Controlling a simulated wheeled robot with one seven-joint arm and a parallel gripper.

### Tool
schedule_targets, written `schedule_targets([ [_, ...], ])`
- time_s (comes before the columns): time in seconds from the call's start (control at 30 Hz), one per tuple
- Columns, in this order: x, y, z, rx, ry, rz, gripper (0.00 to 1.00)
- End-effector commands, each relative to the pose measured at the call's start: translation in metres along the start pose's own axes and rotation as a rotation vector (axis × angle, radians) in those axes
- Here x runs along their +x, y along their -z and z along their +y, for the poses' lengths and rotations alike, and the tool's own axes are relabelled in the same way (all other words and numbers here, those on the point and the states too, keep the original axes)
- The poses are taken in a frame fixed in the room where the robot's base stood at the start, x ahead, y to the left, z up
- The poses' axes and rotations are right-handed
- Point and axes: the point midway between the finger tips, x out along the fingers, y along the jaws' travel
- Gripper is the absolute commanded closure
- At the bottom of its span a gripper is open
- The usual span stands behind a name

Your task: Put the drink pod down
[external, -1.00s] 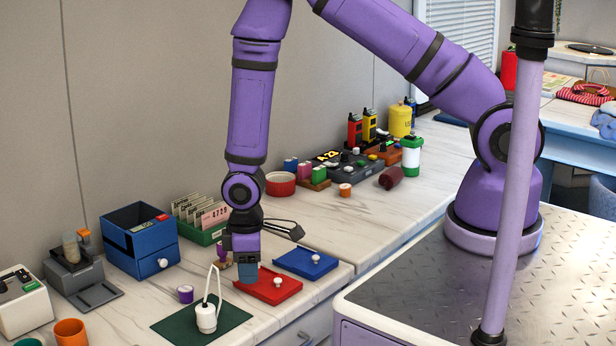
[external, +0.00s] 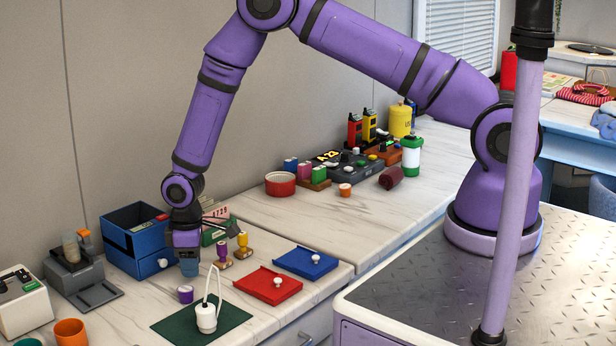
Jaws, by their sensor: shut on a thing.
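My gripper (external: 187,254) points down at the left part of the counter, in front of the blue drawer box (external: 138,238). It is shut on a small blue cup-shaped piece (external: 189,268), which looks to be the drink pod. The pod hangs upright below the jaws, its upper part hidden by them. I cannot tell whether its base touches the counter. A small purple cylinder (external: 185,294) stands just in front of it. A grey machine with an orange part (external: 83,268) stands to the left.
A white corded piece (external: 206,318) stands on a dark green mat (external: 178,330). A red tray (external: 262,291) and a blue tray (external: 318,266) lie to the right. Purple and yellow stamp-like pieces (external: 243,247) stand close right of the gripper. An orange cup (external: 71,331) stands front left.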

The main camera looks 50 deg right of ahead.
Motion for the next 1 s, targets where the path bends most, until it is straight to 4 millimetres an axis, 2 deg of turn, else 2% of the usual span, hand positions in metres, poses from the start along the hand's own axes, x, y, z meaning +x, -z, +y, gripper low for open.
schedule_targets([
  [0.03, 0.009, 0.0, 0.0, 0.0, 0.0, -0.001, 0.84],
  [0.13, 0.02, 0.0, 0.0, 0.0, 0.0, -0.001, 0.84],
  [0.53, 0.024, 0.0, 0.0, 0.0, 0.0, 0.001, 0.84],
  [0.57, 0.024, 0.0, 0.0, 0.0, -0.001, 0.001, 0.55],
  [0.63, 0.024, 0.0, 0.0, 0.0, -0.001, 0.001, 0.39],
  [0.67, 0.024, 0.0, 0.0, 0.0, -0.001, 0.001, 0.37],
  [1.0, 0.019, 0.0, 0.0, 0.0, -0.001, 0.002, 0.37],
])
